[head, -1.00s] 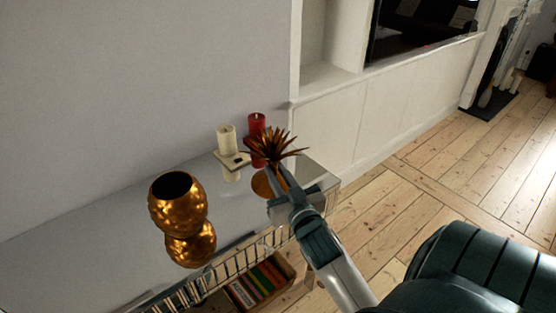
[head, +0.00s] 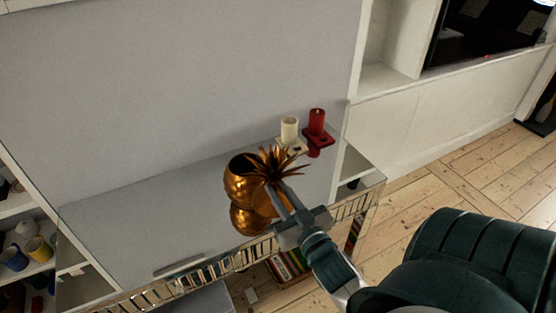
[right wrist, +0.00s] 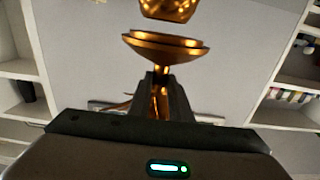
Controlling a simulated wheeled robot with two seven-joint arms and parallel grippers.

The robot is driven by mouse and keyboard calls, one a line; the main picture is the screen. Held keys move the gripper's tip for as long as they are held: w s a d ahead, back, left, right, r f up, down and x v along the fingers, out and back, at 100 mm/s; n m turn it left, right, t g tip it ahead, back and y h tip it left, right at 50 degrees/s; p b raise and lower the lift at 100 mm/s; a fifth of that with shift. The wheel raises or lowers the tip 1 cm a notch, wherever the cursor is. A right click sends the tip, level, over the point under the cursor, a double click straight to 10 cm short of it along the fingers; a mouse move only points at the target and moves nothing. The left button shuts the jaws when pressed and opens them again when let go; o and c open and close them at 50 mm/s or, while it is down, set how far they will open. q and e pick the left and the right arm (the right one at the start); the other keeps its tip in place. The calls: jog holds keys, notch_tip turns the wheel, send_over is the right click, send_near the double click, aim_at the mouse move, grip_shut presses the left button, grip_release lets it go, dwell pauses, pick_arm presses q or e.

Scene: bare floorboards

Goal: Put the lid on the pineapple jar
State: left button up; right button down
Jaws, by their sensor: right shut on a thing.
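The golden pineapple jar (head: 237,188) stands open on the mirrored table, its dark round mouth showing at the top. My right gripper (head: 279,190) is shut on the golden lid with spiky leaves (head: 276,163) and holds it just right of the jar, overlapping part of it in the head view. In the right wrist view, the lid's disc (right wrist: 165,47) shows beyond the fingers (right wrist: 160,92), with a gap between it and the jar (right wrist: 168,9). Whether the lid is over the mouth in depth I cannot tell. My left gripper is not in view.
A cream candle (head: 289,130) and a red candle (head: 317,122) stand on holders behind the lid. The mirrored table (head: 120,215) is clear left of the jar. Shelves with mugs (head: 38,248) stand at the left; books (head: 288,264) lie below the table.

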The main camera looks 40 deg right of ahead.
jog(key=shift+r, duration=0.1)
dwell(0.3)
jog(key=shift+p, duration=0.35)
jog(key=shift+p+x, duration=0.65)
jog(key=shift+x, duration=3.6)
jog(key=f+b+x, duration=0.1)
jog(key=f+x, duration=0.1)
jog(key=x, duration=0.9)
jog(key=shift+w+f+b, duration=0.15)
jog(key=shift+w+b, duration=0.15)
jog(key=shift+b, duration=0.1)
jog(key=shift+p, duration=0.4)
jog(key=shift+f, duration=0.4)
